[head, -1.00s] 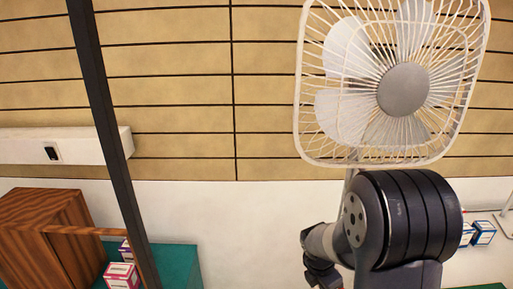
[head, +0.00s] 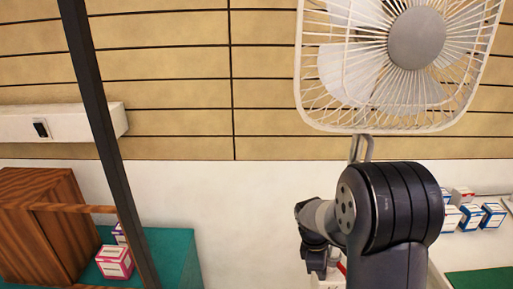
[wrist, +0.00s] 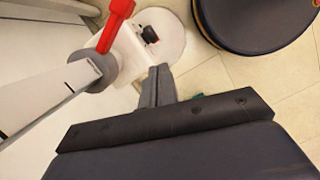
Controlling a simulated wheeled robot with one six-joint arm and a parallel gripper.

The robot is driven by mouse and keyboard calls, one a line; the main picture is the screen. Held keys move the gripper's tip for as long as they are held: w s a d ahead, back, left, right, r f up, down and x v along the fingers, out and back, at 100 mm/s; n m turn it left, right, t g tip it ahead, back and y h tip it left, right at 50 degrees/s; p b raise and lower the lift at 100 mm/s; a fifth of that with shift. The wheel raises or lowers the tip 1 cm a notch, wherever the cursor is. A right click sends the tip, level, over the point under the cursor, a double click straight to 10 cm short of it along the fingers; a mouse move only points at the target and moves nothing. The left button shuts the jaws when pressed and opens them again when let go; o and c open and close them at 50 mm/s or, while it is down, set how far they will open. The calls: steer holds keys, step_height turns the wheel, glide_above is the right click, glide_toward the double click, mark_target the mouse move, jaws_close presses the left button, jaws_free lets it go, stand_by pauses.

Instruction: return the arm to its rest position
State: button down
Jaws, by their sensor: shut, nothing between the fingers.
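My arm (head: 395,205) rises at the lower right of the head view, its dark rounded joint in front of the white wall. My gripper (head: 318,265) hangs small and partly hidden to the left of that joint, pointing downward. In the wrist view my gripper (wrist: 160,70) has its grey fingers together, with nothing held between them. Below them lies pale tiled floor.
A white fan (head: 415,38) stands behind and above my arm. A wooden cabinet (head: 35,225) and a pink-white box (head: 115,262) are at the left. Several small boxes (head: 470,215) are at the right. The wrist view shows a round dark seat (wrist: 255,20) and a white round base (wrist: 165,35).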

steer(key=shift+w+a+m, duration=0.35)
steer(key=shift+a+m, duration=0.1)
steer(key=shift+m, duration=0.35)
steer(key=shift+d, duration=0.1)
